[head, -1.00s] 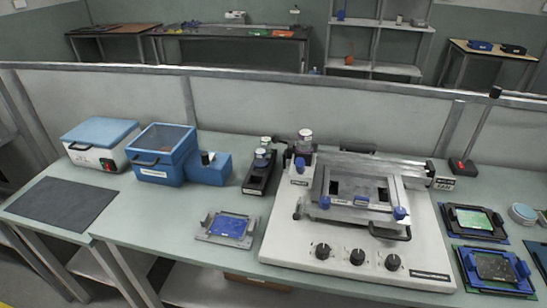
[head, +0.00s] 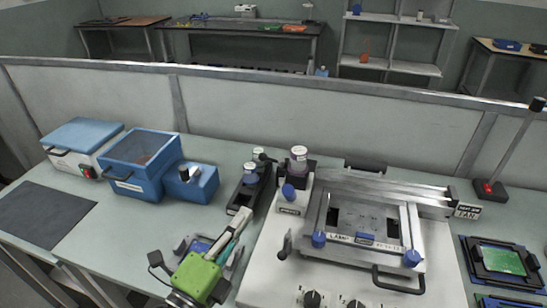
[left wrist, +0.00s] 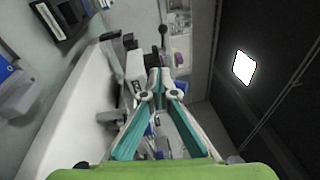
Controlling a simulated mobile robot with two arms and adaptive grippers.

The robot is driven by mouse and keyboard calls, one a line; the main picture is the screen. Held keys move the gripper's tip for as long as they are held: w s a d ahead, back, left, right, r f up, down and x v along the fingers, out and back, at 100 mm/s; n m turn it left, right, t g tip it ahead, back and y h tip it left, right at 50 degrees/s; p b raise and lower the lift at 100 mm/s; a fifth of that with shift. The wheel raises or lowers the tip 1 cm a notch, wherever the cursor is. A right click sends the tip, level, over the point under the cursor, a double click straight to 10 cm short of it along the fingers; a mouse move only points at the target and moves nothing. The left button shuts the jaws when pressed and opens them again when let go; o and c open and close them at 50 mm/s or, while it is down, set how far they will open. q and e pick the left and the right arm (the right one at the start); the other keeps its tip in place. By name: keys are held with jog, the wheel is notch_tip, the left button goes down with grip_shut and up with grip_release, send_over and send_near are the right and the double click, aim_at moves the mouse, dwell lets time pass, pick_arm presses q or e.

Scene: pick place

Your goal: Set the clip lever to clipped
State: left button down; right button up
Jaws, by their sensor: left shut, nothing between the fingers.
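My left gripper (head: 242,216) has a green body and teal-sided fingers. It is shut and empty, reaching up over the bench just left of the white printer-like machine (head: 258,270). Its fingertips also show together in the left wrist view (left wrist: 155,82). A small dark lever (head: 285,246) stands at the machine's left side, to the right of the fingers. Blue knobs (head: 319,239) sit on the metal frame (head: 345,260). I cannot tell for sure which part is the clip lever or how it is set. My right gripper is not in view.
A small board fixture (head: 190,245) is partly hidden behind my gripper. A black stand (head: 245,195) with jars is just beyond the fingertips. Blue boxes (head: 140,165) stand at left. A board in a black tray (head: 500,260) lies at right.

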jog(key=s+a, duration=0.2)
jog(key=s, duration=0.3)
pick_arm(q)
jog(key=p, duration=0.3)
send_near(267, 159)
jog(key=d, duration=0.4)
jog(key=w, duration=0.4)
jog(key=shift+w+a+r+p, duration=0.1)
jog(key=shift+a+r+p, duration=0.15)
jog(key=shift+p, duration=0.05)
jog(key=shift+w+a, duration=0.2)
jog(key=shift+w, duration=0.25)
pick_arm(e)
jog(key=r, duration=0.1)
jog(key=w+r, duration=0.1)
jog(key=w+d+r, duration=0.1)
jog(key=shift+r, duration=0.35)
pick_arm(q)
jog(key=shift+a+h, duration=0.1)
jog(key=shift+h, duration=0.2)
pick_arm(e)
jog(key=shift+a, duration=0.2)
pick_arm(q)
jog(key=shift+w+a+m, duration=0.1)
jog(key=shift+m, duration=0.3)
jog(key=shift+g+h, duration=0.3)
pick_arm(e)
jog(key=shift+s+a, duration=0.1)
